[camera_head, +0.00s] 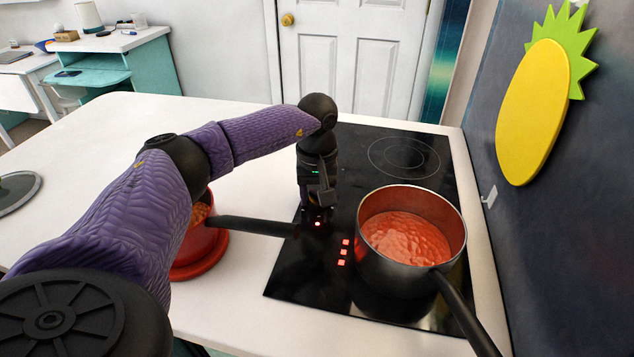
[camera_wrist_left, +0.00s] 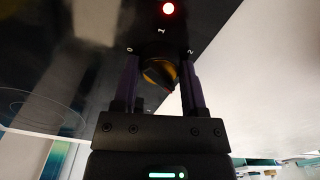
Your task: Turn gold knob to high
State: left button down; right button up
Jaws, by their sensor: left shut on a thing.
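The gold knob (camera_wrist_left: 160,74) shows in the left wrist view on the black cooktop (camera_wrist_left: 70,50), with the marks 0, 1 and 2 around it. My left gripper (camera_head: 318,203) points down at the cooktop's left edge, its two purple fingers shut on the knob from both sides. In the head view the gripper hides the knob. A red light (camera_wrist_left: 168,8) glows near the knob. My right gripper is not in view.
A pot of red sauce (camera_head: 410,198) stands on the cooktop's front burner, its handle toward the lower right. A red pan (camera_head: 202,243) sits on the white counter, its dark handle reaching toward my gripper. The rear burner (camera_head: 404,158) is bare. Red squares (camera_head: 344,252) glow on the cooktop.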

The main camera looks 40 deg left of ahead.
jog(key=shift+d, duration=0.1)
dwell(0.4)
pick_arm(q)
jog(key=shift+c, duration=0.7)
grip_release()
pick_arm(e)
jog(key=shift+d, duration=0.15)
pick_arm(q)
notch_tip(320, 180, up, 10)
jog(key=p, duration=0.2)
jog(key=shift+p, duration=0.3)
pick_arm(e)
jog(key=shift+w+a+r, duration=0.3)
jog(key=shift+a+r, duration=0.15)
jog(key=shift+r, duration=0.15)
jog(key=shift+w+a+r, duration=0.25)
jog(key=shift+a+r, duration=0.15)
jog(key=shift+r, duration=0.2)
